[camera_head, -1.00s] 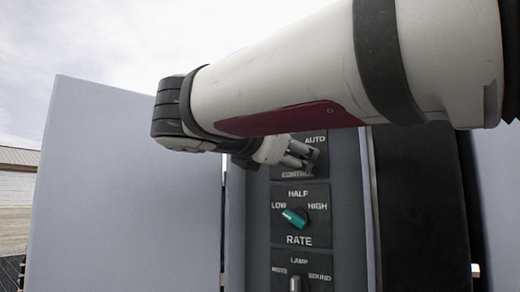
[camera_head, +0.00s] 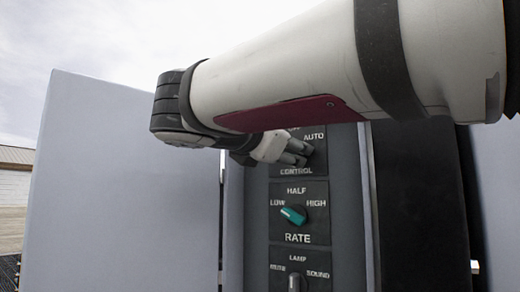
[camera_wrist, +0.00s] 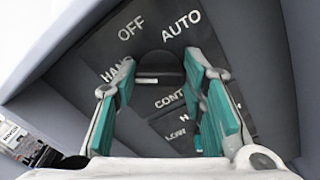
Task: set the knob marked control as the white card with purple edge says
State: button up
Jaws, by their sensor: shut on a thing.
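The control panel plate (camera_head: 316,166), marked CONTROL, is at the top of the panel column in the head view, partly behind my arm. The wrist view shows its words HAND, OFF and AUTO and part of CONTROL. My gripper (camera_head: 296,152) reaches it from the left. In the wrist view, my gripper (camera_wrist: 160,72) has its teal-padded fingers on either side of the dark control knob (camera_wrist: 160,62), shut on it. I cannot tell clearly which word the knob points at. The white card with purple edge is not seen in either view.
Below is the RATE plate with a teal knob (camera_head: 293,214) turned toward LOW. Lower still is a grey knob (camera_head: 294,284) on the LAMP and SOUND plate. A large pale door (camera_head: 130,180) stands to the left. My arm crosses the upper right.

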jog(key=m+b, duration=0.5)
jog(key=m, duration=0.5)
jog(key=shift+f+m, duration=0.15)
jog(key=shift+m, duration=0.25)
jog(key=shift+b, duration=0.3)
jog(key=o, duration=1.2)
jog(key=shift+c, duration=0.2)
jog(key=v, duration=1.2)
jog(key=shift+s, duration=0.1)
